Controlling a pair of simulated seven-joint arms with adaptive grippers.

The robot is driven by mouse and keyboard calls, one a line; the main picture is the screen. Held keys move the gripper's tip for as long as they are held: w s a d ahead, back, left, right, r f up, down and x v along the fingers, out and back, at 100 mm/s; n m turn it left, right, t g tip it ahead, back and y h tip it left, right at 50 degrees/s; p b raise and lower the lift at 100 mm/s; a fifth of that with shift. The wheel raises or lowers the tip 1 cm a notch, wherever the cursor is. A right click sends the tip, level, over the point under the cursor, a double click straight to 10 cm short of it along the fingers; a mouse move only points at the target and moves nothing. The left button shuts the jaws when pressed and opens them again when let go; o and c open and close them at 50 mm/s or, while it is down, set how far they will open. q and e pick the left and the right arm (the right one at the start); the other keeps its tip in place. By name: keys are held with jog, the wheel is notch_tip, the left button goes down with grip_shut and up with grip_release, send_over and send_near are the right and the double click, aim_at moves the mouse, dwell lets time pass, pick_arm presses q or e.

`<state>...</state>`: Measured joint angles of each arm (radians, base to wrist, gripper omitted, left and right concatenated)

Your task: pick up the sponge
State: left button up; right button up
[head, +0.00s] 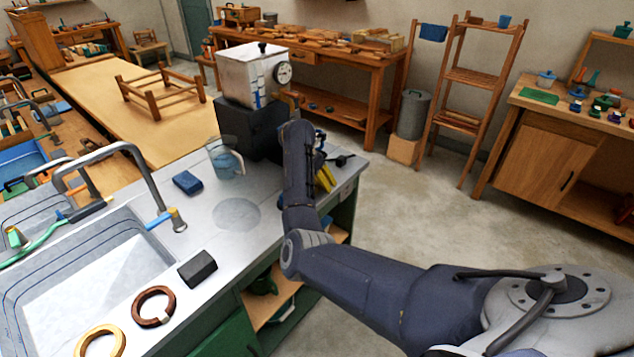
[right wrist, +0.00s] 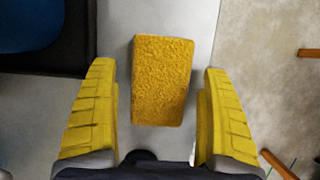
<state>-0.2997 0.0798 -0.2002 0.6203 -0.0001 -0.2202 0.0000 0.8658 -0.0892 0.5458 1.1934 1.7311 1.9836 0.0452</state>
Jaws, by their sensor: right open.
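The yellow-orange sponge (right wrist: 162,80) is a rough-faced block on the pale grey counter in the right wrist view. My right gripper (right wrist: 159,70) is open, with one yellow finger on each side of the sponge in that view. A gap shows between each finger and the sponge, and the gripper holds nothing. In the head view, a yellow finger of my right gripper (head: 326,177) shows beside my forearm at the counter's right edge. I cannot make out the sponge there; my arm seems to hide it. My left gripper is not in view.
A black block (head: 248,128) bearing a white box with a dial (head: 250,75) stands near the gripper. A clear pitcher (head: 225,158), blue block (head: 187,182), dark block (head: 197,268) and sink (head: 95,280) are farther left. The counter's middle is clear.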

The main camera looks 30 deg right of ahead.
jog(key=shift+f, duration=0.25)
dwell(0.7)
jog(key=c, duration=1.1)
